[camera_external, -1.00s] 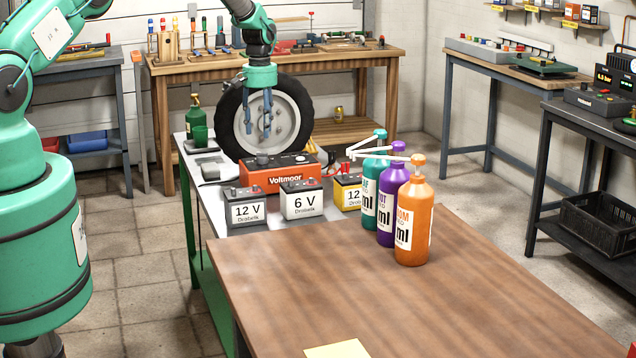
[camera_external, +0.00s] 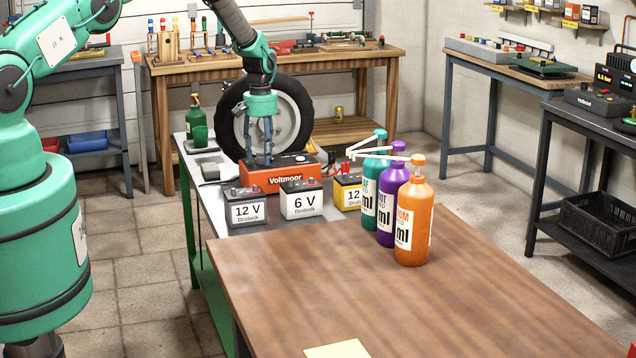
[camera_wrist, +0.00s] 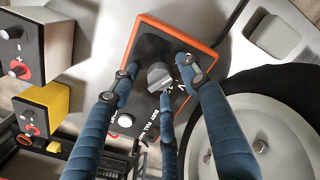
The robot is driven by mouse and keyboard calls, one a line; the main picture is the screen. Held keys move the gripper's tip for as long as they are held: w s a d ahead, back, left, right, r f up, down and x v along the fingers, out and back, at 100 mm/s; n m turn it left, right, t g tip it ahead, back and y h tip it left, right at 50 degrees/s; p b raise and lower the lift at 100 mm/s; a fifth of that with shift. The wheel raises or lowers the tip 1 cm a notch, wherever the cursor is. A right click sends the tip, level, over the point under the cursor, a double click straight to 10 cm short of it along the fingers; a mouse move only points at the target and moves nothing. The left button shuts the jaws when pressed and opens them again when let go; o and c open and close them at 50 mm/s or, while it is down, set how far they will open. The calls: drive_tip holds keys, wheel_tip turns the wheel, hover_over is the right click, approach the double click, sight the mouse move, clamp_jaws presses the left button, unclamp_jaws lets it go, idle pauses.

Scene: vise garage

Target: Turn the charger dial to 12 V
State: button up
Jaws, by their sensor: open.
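The charger (camera_external: 283,177) is an orange box with a black top, labelled Voltmoor, on the pale bench behind the batteries. In the wrist view the black top of the charger (camera_wrist: 150,47) carries a round grey dial (camera_wrist: 159,76) with a raised bar. White markings beside the dial are partly covered by my fingers, and I cannot read its setting. My gripper (camera_external: 260,162) points down just over the left part of the charger. In the wrist view its blue fingers are spread around the dial, open with nothing held; contact with the dial cannot be told.
In front of the charger stand a dark 12 V battery (camera_external: 245,207), a white 6 V battery (camera_external: 301,198) and a yellow battery (camera_external: 348,190). A wheel (camera_external: 290,115) is behind it. Several pump bottles stand at right, including an orange one (camera_external: 413,225). The brown tabletop (camera_external: 380,300) is mostly clear.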

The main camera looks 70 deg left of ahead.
drive_tip(key=c, duration=1.2)
drive_tip(key=shift+o, duration=0.2)
